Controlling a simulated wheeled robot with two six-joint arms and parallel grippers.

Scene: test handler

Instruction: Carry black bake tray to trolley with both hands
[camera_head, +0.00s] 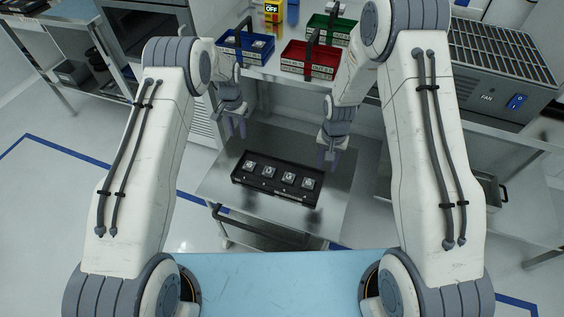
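The black bake tray (264,193) lies on the metal top of the trolley (335,200), a little tilted in the picture. It holds several small square parts in a row. My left gripper (237,128) is behind the tray's left end, apart from it, with its two fingers spread and nothing between them. My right gripper (328,158) is beyond the tray's right end, also apart from it, with its fingers spread and empty. Both grippers point downward.
Behind the trolley, a bench carries a blue bin (245,58), a red bin (310,70) and a green bin (331,35). A grey fan unit (500,75) is at right. Floor at left is clear.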

